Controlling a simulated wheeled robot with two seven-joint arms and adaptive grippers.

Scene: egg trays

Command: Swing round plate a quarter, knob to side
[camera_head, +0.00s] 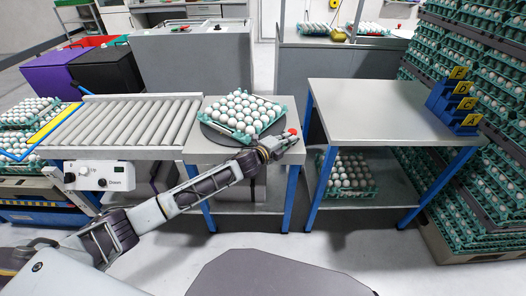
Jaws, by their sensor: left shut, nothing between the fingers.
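The round plate (212,134) is a dark disc on a small grey table. It carries a green tray (262,135) full of white eggs, which covers most of it. A red knob (293,131) shows at the right side, near the table's right edge. My left gripper (287,141) reaches in from the left, in front of the tray, with its fingers shut beside the knob. I cannot tell whether they touch it. My right gripper is out of view.
A roller conveyor (125,122) adjoins the small table on the left. A larger grey table (370,108) stands to the right, mostly bare, with blue lettered holders (455,108) at its right end. Tall stacks of egg trays (495,150) stand at far right.

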